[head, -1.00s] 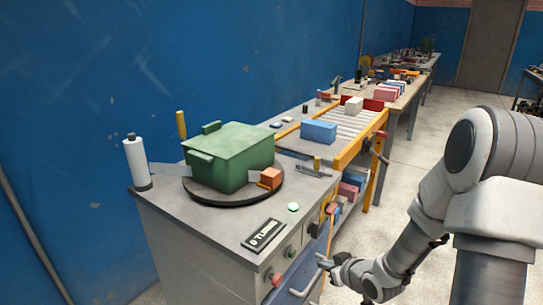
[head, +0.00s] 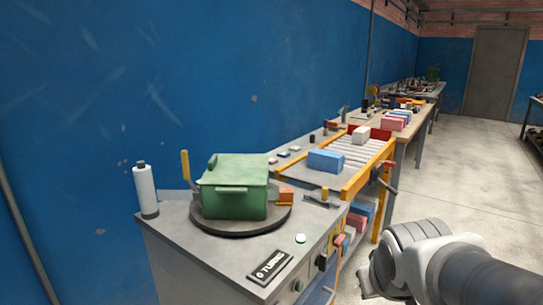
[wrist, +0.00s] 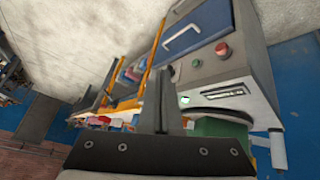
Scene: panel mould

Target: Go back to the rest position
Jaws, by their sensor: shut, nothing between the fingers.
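My gripper (wrist: 162,88) shows in the wrist view with its fingers together and nothing between them. In the head view my arm is at the lower right, and I cannot make out the gripper's fingers there. The gripper is apart from the grey cabinet (wrist: 243,60), which shows tilted behind it in the wrist view.
A green mould box (head: 235,190) sits on a black turntable (head: 238,232) on the cabinet, with an orange block (head: 286,195) beside it. A white bottle (head: 146,190) stands left. A roller table (head: 357,152) carries a blue block (head: 326,160).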

